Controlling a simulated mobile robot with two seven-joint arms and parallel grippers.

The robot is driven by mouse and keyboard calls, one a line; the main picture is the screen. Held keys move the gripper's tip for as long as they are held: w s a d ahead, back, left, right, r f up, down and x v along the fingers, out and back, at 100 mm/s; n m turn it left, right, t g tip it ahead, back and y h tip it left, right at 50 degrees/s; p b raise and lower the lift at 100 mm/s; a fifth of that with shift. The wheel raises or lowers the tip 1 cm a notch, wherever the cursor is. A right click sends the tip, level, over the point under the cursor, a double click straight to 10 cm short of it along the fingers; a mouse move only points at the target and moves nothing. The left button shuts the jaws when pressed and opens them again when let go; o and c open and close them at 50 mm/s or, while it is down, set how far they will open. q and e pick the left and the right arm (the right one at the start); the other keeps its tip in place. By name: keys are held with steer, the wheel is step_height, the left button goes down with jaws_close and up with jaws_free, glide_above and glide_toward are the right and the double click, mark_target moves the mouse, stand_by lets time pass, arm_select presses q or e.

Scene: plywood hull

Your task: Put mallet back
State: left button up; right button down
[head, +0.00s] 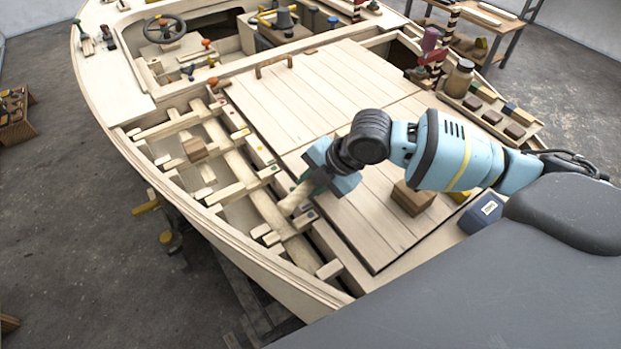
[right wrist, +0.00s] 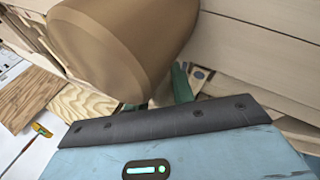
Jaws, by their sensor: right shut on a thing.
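My right gripper (head: 316,180) hangs over the open framed side of the hull, at the edge of the plank deck. It is shut on the mallet. The mallet (head: 293,201) shows as a pale wooden piece just below and left of the fingers, over the frames. In the right wrist view its large, rounded brown wooden head (right wrist: 125,45) fills the upper middle, close to the camera, beyond the dark green fingers (right wrist: 165,95). The handle is mostly hidden by the gripper. I cannot tell whether the mallet touches the hull. My left gripper is not in view.
The plank deck (head: 335,95) is mostly clear. A brown block (head: 413,198) and a blue box (head: 481,213) stand on its right. A small wooden block (head: 195,149) lies among the frames. A tray (head: 520,133) with blocks and a jar (head: 459,78) stands at the right.

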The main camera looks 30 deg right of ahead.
stand_by(0.3)
steer(key=shift+f, duration=0.1)
steer(key=c, duration=1.2)
jaws_free()
steer(key=shift+o, duration=0.5)
steer(key=shift+f, duration=0.1)
steer(key=shift+s+f, duration=0.15)
steer(key=shift+f, duration=0.05)
steer(key=v, duration=0.8)
steer(key=shift+w+r+p, duration=0.25)
steer(key=shift+r+p, duration=0.05)
steer(key=shift+p, duration=0.05)
